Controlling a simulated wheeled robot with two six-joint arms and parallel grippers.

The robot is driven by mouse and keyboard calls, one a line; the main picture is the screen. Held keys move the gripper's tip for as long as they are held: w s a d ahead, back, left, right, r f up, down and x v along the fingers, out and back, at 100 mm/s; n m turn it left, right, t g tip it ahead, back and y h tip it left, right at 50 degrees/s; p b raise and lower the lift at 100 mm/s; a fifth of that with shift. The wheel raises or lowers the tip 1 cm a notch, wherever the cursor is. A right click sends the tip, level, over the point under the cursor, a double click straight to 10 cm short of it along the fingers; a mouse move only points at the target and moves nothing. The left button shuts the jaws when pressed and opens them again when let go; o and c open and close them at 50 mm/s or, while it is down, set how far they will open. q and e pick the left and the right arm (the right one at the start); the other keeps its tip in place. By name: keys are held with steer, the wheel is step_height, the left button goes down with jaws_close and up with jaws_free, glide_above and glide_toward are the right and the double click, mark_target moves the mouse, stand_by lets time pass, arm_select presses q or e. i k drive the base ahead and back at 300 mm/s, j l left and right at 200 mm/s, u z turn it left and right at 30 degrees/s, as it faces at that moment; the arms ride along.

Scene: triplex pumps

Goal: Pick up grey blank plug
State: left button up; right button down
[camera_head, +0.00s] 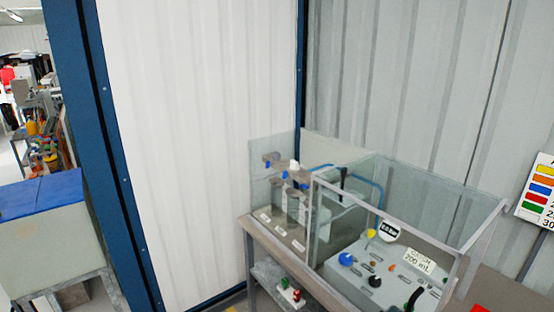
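I cannot pick out a grey blank plug in the head view; parts on the bench are too small to tell. Neither of my grippers shows. A pump bench (262,236) stands at the lower middle, away from me. It carries grey cylinders (293,203) with blue and white parts at the left. At its right is a clear-walled box (440,197) over a grey panel with a blue knob (346,259), a black knob (375,281), a yellow knob (371,233) and a "200 mL" label (418,261).
A shelf (268,273) under the bench holds small red, green and white items (290,290). A blue-topped cabinet (45,235) stands at the left. A colour chart (540,190) is at the right edge. Corrugated walls (200,130) close off the back.

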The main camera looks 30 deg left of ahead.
mark_target(276, 155)
steer(key=j+z, duration=0.3)
steer(key=j, duration=1.25)
